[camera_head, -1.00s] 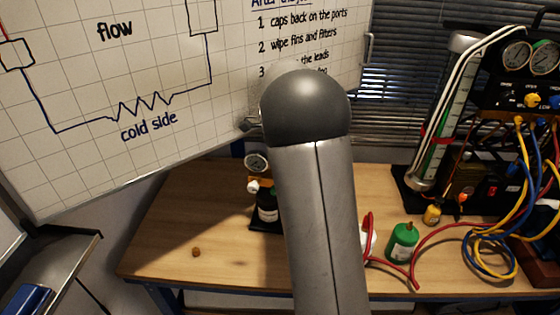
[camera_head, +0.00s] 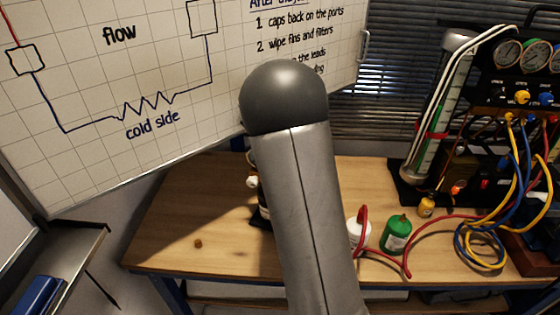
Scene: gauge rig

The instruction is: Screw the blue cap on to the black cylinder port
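The black cylinder (camera_head: 262,196) stands on the wooden bench, mostly hidden behind my grey arm link. Only its left edge shows, with a small white part (camera_head: 252,182) sticking out near its top. I cannot make out its port. I see no blue cap in this view. My gripper is out of view; only a thick grey link of my arm with a dark rounded end shows, across the middle of the picture.
A whiteboard (camera_head: 90,100) hangs behind.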

